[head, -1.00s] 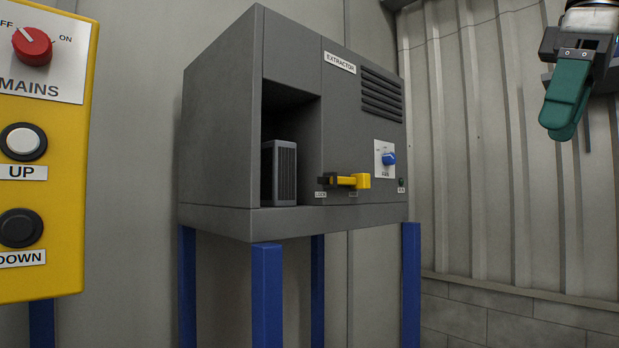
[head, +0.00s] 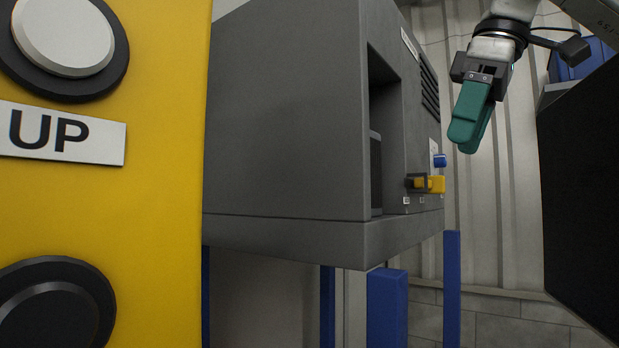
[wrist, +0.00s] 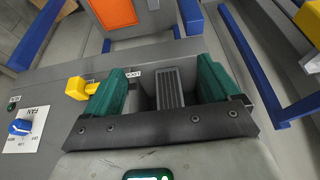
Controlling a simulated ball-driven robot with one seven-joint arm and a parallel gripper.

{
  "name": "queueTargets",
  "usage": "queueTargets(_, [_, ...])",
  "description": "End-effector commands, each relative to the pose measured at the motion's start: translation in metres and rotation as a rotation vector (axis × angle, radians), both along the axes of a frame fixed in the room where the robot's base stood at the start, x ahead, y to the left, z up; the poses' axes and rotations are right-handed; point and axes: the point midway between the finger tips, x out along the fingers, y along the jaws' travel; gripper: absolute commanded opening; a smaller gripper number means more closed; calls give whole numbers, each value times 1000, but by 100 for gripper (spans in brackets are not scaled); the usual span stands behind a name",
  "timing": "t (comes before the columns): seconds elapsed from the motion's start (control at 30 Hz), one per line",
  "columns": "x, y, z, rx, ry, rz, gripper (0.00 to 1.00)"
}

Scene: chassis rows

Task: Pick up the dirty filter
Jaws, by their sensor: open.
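The filter (head: 376,172) is a dark panel inside the open bay of the grey extractor cabinet (head: 290,120); only a narrow strip of it shows in the head view. In the wrist view the filter (wrist: 170,88) is a ribbed grey block between my green fingers. I cannot tell whether it is dirty. My gripper (head: 467,140) is open, its green fingers apart and empty, to the right of the cabinet front in the head view; the fingers (wrist: 172,85) also show in the wrist view. A yellow latch handle (head: 428,184) sits beside the bay.
A yellow control panel (head: 165,200) with an UP button stands close at the left. A blue knob (head: 440,161) is on the cabinet front. Blue legs (head: 387,310) hold the cabinet up. A large black slab (head: 590,190) fills the right edge.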

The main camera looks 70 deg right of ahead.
Motion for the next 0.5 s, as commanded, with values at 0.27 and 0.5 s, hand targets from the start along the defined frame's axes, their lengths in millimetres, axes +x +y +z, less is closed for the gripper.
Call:
queueTargets(0.27, [31,-7,1,0,0,7,89])
queueTargets(0.5, [69,-16,1,2,0,6,89])
